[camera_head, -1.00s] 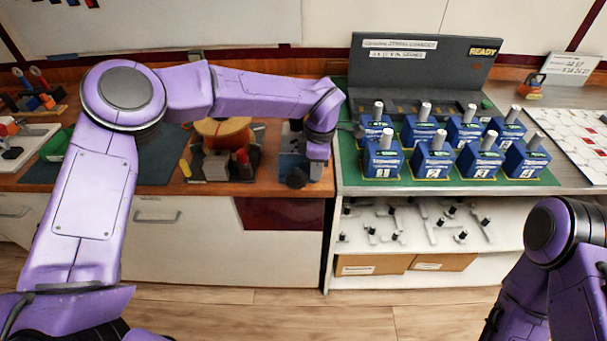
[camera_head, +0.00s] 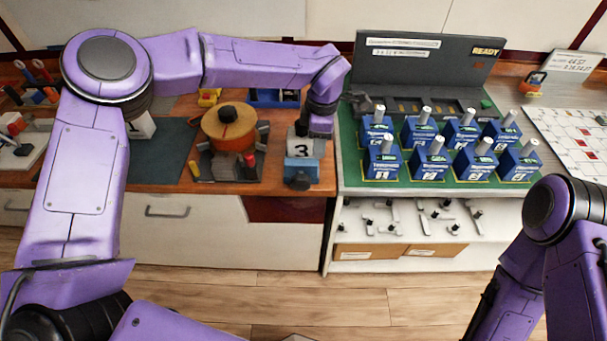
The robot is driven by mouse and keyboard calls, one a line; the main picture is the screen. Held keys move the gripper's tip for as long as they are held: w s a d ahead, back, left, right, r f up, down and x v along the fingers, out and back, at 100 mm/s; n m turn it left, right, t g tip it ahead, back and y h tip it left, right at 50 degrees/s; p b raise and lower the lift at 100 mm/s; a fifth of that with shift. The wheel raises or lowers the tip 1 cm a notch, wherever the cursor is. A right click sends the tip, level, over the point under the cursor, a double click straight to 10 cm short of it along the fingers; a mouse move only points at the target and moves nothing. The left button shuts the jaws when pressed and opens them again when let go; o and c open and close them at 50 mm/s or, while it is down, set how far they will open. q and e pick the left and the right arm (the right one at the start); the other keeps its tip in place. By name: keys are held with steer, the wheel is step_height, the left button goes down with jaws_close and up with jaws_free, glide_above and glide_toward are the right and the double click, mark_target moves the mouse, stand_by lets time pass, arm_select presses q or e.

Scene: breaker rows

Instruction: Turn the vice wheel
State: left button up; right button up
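The vice (camera_head: 301,170) is a blue block near the right end of the wooden counter. Its dark wheel (camera_head: 299,182) is on the front, facing me. A pale block marked 3 (camera_head: 301,150) sits upright at the top of the vice. My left gripper (camera_head: 303,126) is above and behind the block, at the end of the purple arm that reaches across from the left. Its fingers are small and dark, partly hidden by the wrist, so I cannot tell whether they are open. It is apart from the wheel. My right arm is low at the right; its gripper is not clearly visible.
An orange round turntable (camera_head: 228,128) stands left of the vice. A green mat (camera_head: 350,160) with several blue breakers (camera_head: 381,160) lies to the right, before a grey panel (camera_head: 425,70). The counter's front edge is just before the wheel.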

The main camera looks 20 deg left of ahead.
arm_select(q)
steer(key=shift+s+r, duration=0.15)
steer(key=shift+p, duration=0.35)
steer(key=shift+r+b, duration=0.3)
steer(key=shift+r, duration=0.05)
step_height(320, 180, up, 10)
steer(key=b, duration=0.2)
steer(key=shift+d+f, duration=0.15)
steer(key=shift+f, duration=0.05)
